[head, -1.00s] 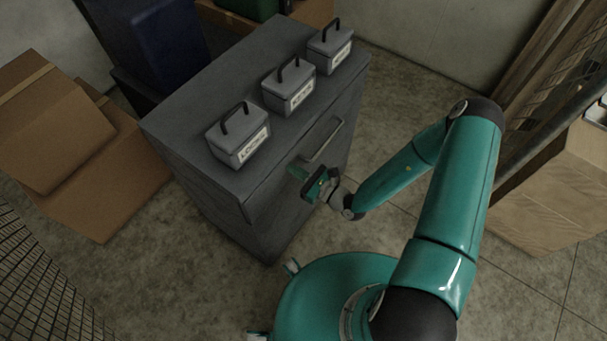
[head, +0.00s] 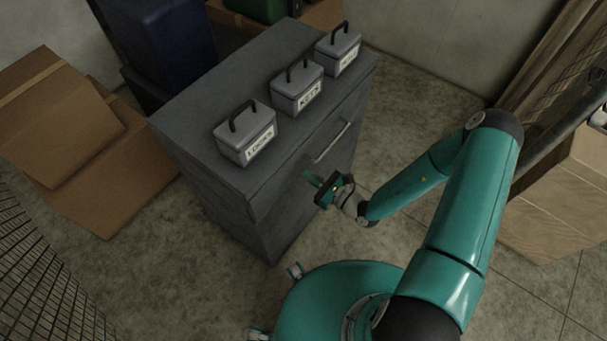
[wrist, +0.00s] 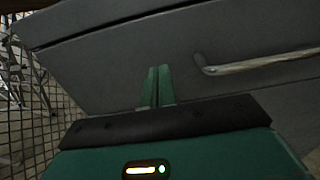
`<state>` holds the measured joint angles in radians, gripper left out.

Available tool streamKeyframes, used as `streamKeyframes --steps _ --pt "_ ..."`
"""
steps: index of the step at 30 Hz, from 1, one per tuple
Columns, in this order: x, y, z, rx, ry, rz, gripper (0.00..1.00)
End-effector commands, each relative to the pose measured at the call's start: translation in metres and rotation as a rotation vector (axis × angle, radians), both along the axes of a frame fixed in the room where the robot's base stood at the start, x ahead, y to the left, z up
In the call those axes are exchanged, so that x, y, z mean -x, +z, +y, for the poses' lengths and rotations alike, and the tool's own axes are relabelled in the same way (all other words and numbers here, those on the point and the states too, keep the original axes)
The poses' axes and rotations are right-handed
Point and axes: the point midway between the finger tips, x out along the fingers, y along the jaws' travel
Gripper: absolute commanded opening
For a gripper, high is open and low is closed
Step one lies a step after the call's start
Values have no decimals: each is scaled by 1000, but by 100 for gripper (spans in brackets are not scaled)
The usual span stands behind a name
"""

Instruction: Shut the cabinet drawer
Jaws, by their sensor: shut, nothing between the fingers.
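The grey cabinet (head: 215,190) stands in the middle of the head view. A metal bar handle (head: 333,142) runs across the drawer front, and the handle also shows in the wrist view (wrist: 262,63). My gripper (head: 312,180) is just in front of the drawer front, below and left of the handle. In the wrist view its two fingers (wrist: 157,87) are together, empty, and point at the grey front panel. I cannot tell whether the tips touch it.
Three grey lidded boxes with black handles, such as the nearest box (head: 245,135), stand on the cabinet top. Brown cardboard boxes (head: 75,150) lie at the left. A wooden crate (head: 560,200) stands at the right. Floor is clear between cabinet and crate.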

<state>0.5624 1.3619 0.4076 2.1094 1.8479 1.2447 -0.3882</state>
Motion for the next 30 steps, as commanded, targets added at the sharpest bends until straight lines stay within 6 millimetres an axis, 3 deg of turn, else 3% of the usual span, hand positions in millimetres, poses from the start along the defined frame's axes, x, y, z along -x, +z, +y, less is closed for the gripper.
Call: streamKeyframes --steps 15,30 --pt "45 0 -75 0 -1 1 0" --pt "56 2 -86 4 8 -3 0"
